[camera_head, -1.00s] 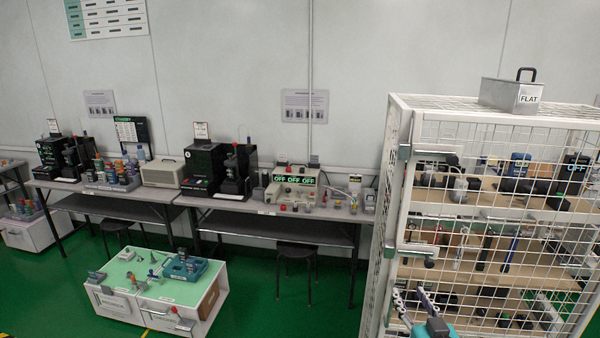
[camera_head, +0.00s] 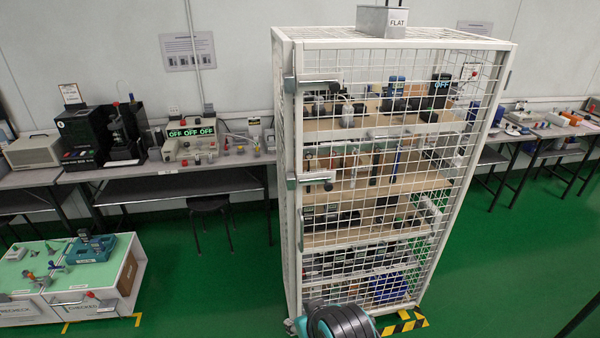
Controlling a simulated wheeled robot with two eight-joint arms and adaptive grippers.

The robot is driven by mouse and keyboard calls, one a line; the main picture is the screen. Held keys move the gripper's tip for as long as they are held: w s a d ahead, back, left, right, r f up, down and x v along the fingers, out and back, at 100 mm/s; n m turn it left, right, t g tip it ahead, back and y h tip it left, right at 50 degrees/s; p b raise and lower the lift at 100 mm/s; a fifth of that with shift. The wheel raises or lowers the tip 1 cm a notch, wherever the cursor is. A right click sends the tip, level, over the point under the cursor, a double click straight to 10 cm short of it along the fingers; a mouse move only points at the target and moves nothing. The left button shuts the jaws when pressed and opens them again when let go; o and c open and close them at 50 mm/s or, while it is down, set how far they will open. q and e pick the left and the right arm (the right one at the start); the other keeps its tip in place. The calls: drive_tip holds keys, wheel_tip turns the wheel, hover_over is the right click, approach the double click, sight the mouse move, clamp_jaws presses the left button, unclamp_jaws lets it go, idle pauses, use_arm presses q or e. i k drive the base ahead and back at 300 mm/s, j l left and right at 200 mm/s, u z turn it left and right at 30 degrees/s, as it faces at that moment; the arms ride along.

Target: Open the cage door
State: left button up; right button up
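The cage (camera_head: 286,150), a tall white frame with wire mesh, stands in the middle of the view. Its mesh front door (camera_head: 375,235) looks closed, flush with the frame. Grey metal fittings with horizontal bars sit on the left front edge, one upper (camera_head: 318,81) and one at mid-height (camera_head: 318,178). A black ribbed and teal part of my own arm shows at the bottom edge, in front of the cage's base. Neither gripper's fingers show.
Shelves inside the cage hold several devices. A low green-topped cabinet (camera_head: 110,267) stands left. Benches line the wall. Green floor (camera_head: 500,270) is free to the right.

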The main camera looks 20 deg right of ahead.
sight(505, 74)
drive_tip(key=z, duration=1.45)
